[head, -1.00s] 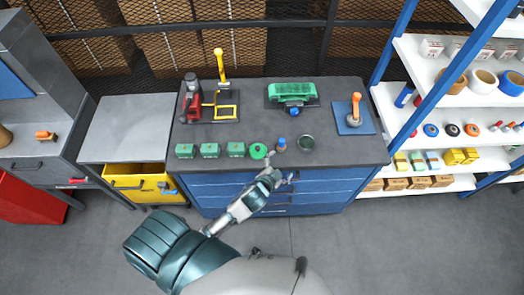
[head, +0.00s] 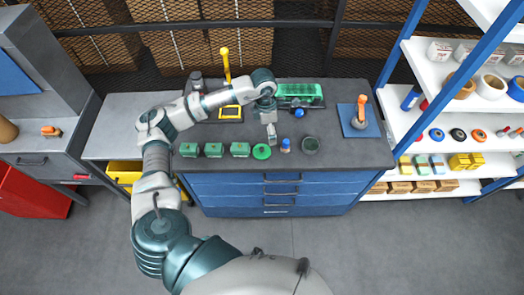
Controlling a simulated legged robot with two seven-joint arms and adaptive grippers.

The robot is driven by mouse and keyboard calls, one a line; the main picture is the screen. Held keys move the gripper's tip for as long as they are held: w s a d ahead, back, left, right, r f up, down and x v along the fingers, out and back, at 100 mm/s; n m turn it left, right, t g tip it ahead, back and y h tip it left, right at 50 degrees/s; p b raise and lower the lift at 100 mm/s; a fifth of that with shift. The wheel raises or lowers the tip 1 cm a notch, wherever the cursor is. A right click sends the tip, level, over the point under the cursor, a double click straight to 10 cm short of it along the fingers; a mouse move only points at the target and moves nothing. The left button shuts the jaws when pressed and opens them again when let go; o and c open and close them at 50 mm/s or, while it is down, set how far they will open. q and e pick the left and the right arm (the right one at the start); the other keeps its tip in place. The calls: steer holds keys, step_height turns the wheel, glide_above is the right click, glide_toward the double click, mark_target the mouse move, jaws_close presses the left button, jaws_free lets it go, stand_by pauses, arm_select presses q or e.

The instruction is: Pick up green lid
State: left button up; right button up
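The green lid (head: 262,152) is a round flat disc. It lies on the dark top of the blue workbench (head: 345,158), near the front edge, right of a row of green blocks. My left gripper (head: 271,138) hangs from above, just behind the lid and slightly to its right in the picture. It appears apart from the lid. Its fingers are too small to tell whether they are open or shut. A dark round container (head: 310,145) stands to the right. My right gripper is not in view.
Green blocks (head: 214,150) line the bench front to the left. A small blue-topped item (head: 285,145) stands close right of the lid. A green device (head: 302,92) and a blue base with an orange-handled tool (head: 359,120) stand behind.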

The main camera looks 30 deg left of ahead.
arm_select(q)
steer(key=a+y, duration=0.1)
steer(key=a, duration=0.3)
steer(key=p, duration=0.2)
glide_above(261, 148)
steer(key=f, duration=1)
steer(key=shift+s+d+f, duration=0.15)
steer(key=shift+s+f, duration=0.05)
steer(key=shift+f, duration=0.2)
steer(key=f, duration=0.2)
steer(key=f+p, duration=0.1)
steer(key=f, duration=0.2)
steer(key=shift+w+f+p, duration=0.3)
steer(key=c, duration=0.9)
steer(key=shift+s, duration=0.1)
steer(key=shift+c, duration=1)
